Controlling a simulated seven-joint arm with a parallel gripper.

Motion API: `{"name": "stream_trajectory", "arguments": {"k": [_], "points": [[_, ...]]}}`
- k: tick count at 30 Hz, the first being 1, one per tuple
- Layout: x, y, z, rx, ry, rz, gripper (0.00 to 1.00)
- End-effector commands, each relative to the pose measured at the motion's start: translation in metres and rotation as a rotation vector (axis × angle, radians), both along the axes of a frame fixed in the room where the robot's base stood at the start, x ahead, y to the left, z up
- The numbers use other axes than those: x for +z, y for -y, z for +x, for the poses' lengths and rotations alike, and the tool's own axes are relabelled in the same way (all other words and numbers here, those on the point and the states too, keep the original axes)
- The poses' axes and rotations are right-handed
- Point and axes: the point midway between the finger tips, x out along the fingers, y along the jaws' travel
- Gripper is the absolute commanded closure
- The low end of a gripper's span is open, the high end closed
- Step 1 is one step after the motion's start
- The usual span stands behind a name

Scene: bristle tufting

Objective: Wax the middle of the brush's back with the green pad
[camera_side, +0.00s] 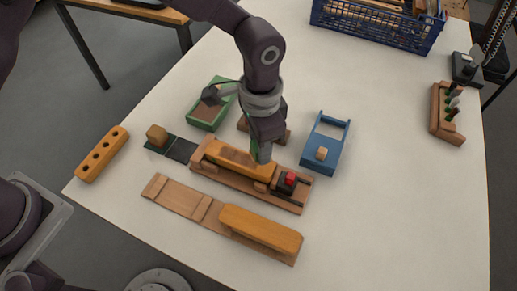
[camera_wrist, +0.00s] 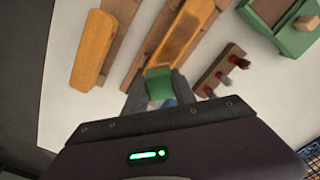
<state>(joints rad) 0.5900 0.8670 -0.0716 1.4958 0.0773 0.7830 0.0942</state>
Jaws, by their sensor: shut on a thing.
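The brush (camera_side: 240,160) lies back up in a wooden holder (camera_side: 225,177) in the middle of the table. Its orange-brown back has a darker brown band along the middle, and it also shows in the wrist view (camera_wrist: 183,32). My gripper (camera_side: 262,157) is shut on the green pad (camera_wrist: 158,84), which shows between the fingers in the wrist view. The pad is at the right part of the brush's back in the side view. I cannot tell whether it touches the wood.
A red-topped clamp (camera_side: 289,181) stands at the holder's right end. Another orange brush body (camera_side: 260,230) lies in front. A green tray (camera_side: 197,123) and a blue tray (camera_side: 336,165) stand behind. A drilled block (camera_side: 102,153) is at left.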

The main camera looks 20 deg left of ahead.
Motion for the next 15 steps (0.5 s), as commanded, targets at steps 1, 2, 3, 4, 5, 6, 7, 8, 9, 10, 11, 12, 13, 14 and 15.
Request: {"name": "stream_trajectory", "arguments": {"k": [1, 2, 3, 4, 5, 6, 7, 8, 9, 10, 11, 12, 13, 14, 15], "points": [[0.005, 0.000, 0.000, 0.000, 0.001, -0.001, 1.00], [0.008, 0.000, 0.000, 0.000, 0.001, -0.001, 1.00], [0.011, 0.000, 0.000, 0.000, 0.001, -0.001, 1.00], [0.014, 0.000, 0.000, 0.000, 0.001, -0.001, 1.00], [0.017, 0.000, 0.000, 0.000, 0.001, -0.001, 1.00], [0.020, 0.000, 0.000, 0.000, 0.001, -0.001, 1.00], [0.023, 0.000, 0.000, 0.000, 0.002, -0.002, 1.00], [0.026, 0.000, 0.001, 0.000, 0.002, -0.002, 1.00], [0.029, 0.000, 0.000, 0.000, 0.001, -0.001, 1.00], [0.032, 0.000, 0.000, 0.000, 0.001, -0.001, 1.00], [0.034, 0.000, 0.000, 0.000, 0.001, -0.001, 1.00], [0.037, 0.000, 0.000, 0.000, 0.001, -0.001, 1.00], [0.039, 0.000, 0.000, 0.000, 0.001, -0.001, 1.00], [0.040, 0.000, 0.000, 0.000, 0.000, -0.001, 1.00], [0.042, 0.000, 0.000, 0.000, -0.001, -0.001, 1.00]]}}
